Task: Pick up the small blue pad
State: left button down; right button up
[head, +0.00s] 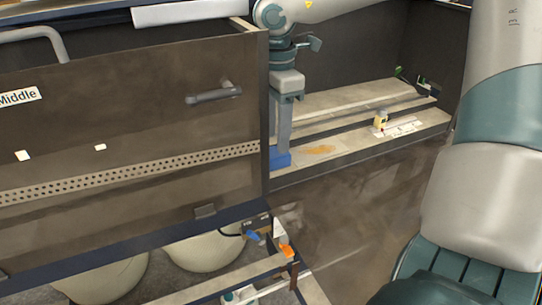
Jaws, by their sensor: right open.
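The small blue pad (280,160) is at the left end of the pale ledge, beside the edge of the cabinet panel. My right gripper (284,146) points down from the top of the view, with its fingertips directly at the pad. The gripper is open. I see it nearly edge-on, so I cannot tell whether the pad is between the fingers or just below them. My left gripper is not in view.
A brown panel (120,120) marked "Middle", with a handle (214,92), stands close left of my right gripper. The ledge (345,152) holds a small yellow-and-white item (380,119). Blue (254,237) and orange (287,251) items lie lower down.

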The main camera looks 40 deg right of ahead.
aim_at(278, 160)
dwell(0.3)
notch_tip(278, 160, down, 2)
jog(key=shift+s+f+p, duration=0.1)
jog(key=shift+p, duration=0.95)
jog(key=shift+f+p, duration=0.6)
jog(key=shift+f, duration=0.9)
jog(key=c, duration=0.7)
